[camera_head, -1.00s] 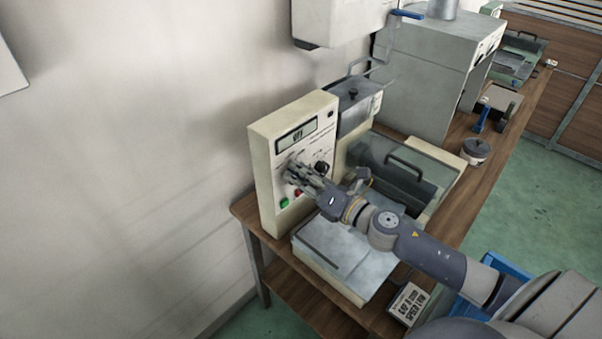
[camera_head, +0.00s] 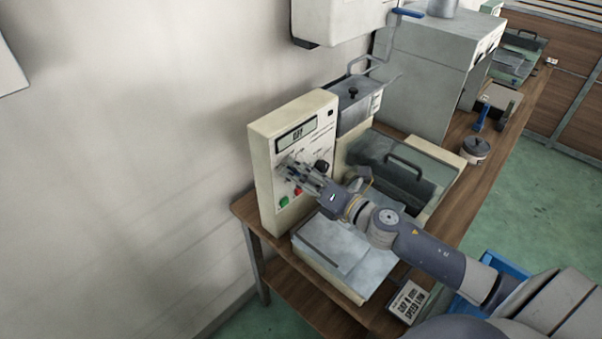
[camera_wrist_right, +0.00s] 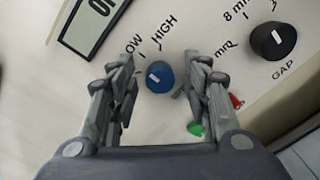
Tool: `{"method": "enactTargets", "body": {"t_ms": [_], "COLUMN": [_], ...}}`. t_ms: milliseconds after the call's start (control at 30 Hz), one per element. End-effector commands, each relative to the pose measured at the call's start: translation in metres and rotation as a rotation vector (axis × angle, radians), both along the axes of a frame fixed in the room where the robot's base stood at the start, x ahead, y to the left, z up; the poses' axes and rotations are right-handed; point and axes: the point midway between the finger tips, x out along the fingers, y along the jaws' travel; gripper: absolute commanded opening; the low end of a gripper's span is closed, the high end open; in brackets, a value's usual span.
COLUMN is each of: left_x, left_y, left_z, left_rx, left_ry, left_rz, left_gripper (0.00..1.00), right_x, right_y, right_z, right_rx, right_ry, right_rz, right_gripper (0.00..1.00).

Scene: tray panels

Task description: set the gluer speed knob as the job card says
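The gluer's cream panel (camera_head: 263,165) stands at the wall side of the bench. In the right wrist view its blue knob (camera_wrist_right: 159,77) has a short white mark and sits below the words LOW and HIGH. I cannot tell surely which word the mark points at. My right gripper (camera_wrist_right: 158,70) is open, with one finger on each side of the blue knob and gaps between; in the head view it hides the knob. The job card (camera_head: 408,300) lies at the bench's front edge; its small print seems to read GAP 8 mm, SPEED LOW. My left gripper is not in view.
The black GAP knob (camera_wrist_right: 273,40) is right of the blue knob. A green button (camera_wrist_right: 195,129) and red button (camera_wrist_right: 236,102) are close to the right finger. The display (camera_head: 297,134) is above. A clear-lidded tray (camera_head: 405,160) stands behind my right arm.

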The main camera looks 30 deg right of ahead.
Motion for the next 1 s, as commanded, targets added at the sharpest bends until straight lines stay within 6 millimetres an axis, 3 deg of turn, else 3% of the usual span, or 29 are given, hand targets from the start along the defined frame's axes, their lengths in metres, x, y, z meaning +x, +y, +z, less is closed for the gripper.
{"method": "enactTargets", "body": {"t_ms": [367, 800, 1000], "left_x": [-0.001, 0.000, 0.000], "left_y": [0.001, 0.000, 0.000], "left_z": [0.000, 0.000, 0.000], "left_rx": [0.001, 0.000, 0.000], "left_ry": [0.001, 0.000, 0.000], "left_rz": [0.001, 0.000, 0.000], "left_gripper": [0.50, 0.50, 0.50], "right_x": [-0.007, -0.056, -0.068], "right_y": [-0.002, -0.018, -0.022], "right_z": [-0.001, 0.000, 0.001], "right_rx": [0.001, 0.002, 0.001], "right_ry": [0.002, 0.002, 0.001], "right_rz": [0.001, -0.001, -0.001], "right_gripper": [0.45, 0.45, 0.45]}}
